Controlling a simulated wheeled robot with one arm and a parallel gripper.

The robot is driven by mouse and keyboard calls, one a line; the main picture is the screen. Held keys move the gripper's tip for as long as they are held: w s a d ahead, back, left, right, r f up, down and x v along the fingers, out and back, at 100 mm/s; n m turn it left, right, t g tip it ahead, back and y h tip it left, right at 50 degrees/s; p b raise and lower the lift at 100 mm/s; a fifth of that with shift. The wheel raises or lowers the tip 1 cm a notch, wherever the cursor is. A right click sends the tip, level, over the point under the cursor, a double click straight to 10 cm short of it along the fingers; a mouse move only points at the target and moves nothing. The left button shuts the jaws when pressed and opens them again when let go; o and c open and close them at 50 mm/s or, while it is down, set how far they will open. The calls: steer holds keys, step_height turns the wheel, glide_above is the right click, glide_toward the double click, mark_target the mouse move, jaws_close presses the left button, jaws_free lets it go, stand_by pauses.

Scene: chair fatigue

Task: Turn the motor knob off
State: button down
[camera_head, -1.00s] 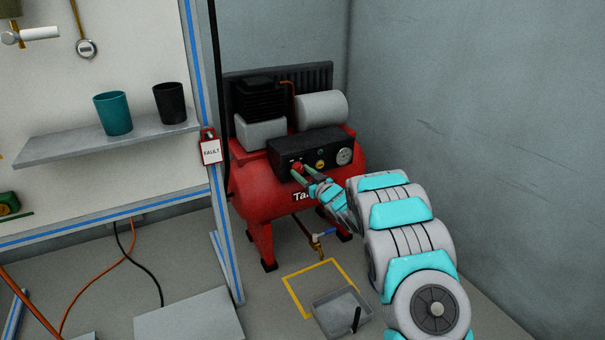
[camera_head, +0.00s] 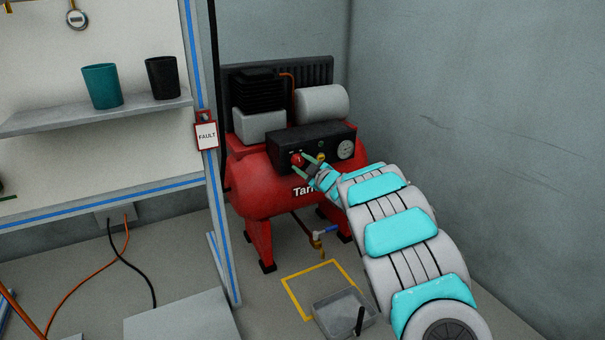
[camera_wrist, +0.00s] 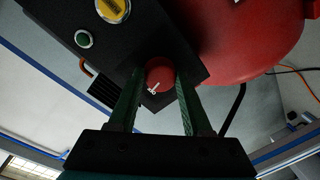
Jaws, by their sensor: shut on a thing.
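The red motor knob (camera_head: 297,159) sits on the front of the black control box (camera_head: 325,138) of a red compressor (camera_head: 262,185). In the wrist view the round red knob (camera_wrist: 159,72) bears a white pointer mark. My gripper (camera_wrist: 160,84) is shut on this knob, with one green finger on each side of it. In the head view my gripper (camera_head: 302,161) reaches the panel from the lower right, its fingers one above the other. The fingers partly hide the knob and the panel there.
A gauge (camera_head: 345,150) is at the panel's right. A grey tray (camera_head: 340,312) stands on the floor below, and a wall closes the right side.

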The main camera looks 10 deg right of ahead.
steer(key=n+b, duration=0.2)
steer(key=shift+f+n, duration=0.15)
steer(key=shift+n, duration=0.15)
steer(key=shift+n+h+b, duration=0.4)
steer(key=shift+n+b, duration=0.1)
steer(key=shift+b, duration=0.15)
steer(key=shift+c, duration=1.7)
jaws_free()
steer(key=shift+r, duration=0.2)
steer(key=shift+s, duration=0.1)
steer(key=v, duration=0.7)
steer(key=shift+s+p, duration=0.3)
steer(key=shift+d+r, duration=0.1)
steer(key=shift+d, duration=0.05)
